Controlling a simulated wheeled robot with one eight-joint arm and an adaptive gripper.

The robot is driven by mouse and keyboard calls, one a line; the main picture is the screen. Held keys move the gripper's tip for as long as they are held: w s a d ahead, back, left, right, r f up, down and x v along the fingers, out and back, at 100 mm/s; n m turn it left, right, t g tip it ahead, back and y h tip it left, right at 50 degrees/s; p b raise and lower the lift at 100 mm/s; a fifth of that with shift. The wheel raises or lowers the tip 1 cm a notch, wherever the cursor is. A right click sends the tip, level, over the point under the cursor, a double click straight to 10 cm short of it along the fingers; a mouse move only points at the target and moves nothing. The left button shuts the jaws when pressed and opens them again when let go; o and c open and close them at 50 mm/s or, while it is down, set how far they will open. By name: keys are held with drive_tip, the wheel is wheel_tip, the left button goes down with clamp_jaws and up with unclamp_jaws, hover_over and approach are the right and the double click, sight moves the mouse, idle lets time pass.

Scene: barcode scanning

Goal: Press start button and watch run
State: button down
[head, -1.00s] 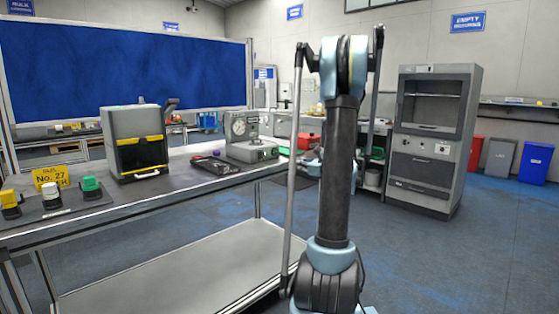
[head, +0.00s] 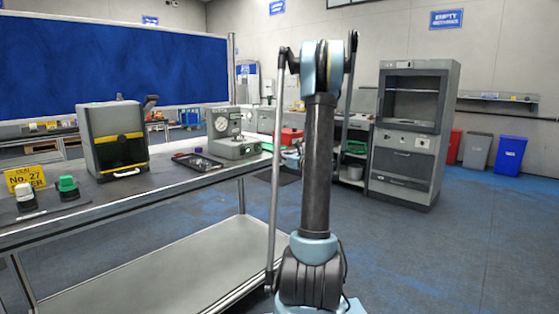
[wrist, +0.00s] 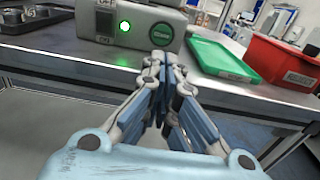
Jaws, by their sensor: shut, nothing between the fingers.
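A grey machine with a round dial (head: 223,125) stands on the bench, and its base front shows in the wrist view (wrist: 100,15). On that front is a round dark-green button with white lettering (wrist: 162,34), the lettering too blurred to read surely. A small green light (wrist: 124,26) glows to its left. My gripper (wrist: 164,62) is shut and empty, its fingertips just below the button in the picture. I cannot tell whether they touch the machine. In the head view my arm stands upright and the fingertips are not clear.
The bench top (head: 120,190) carries a grey box with yellow trim (head: 115,138), a dark tray (head: 197,161) and stamp-like tools. A green tray (wrist: 222,60) and a red bin (wrist: 280,62) lie right of the machine. A grey cabinet (head: 410,150) stands at right. Open blue floor lies before it.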

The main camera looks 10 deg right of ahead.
sight(258, 151)
drive_tip(key=x, duration=0.9)
drive_tip(key=shift+w+a, duration=0.15)
drive_tip(key=shift+w, duration=0.1)
drive_tip(key=shift+x, duration=0.95)
drive_tip(key=shift+r, duration=0.1)
drive_tip(key=v, duration=0.8)
drive_tip(key=shift+s+d, duration=0.15)
drive_tip(key=shift+d, duration=0.05)
drive_tip(key=shift+a, duration=0.1)
idle(0.6)
idle(1.2)
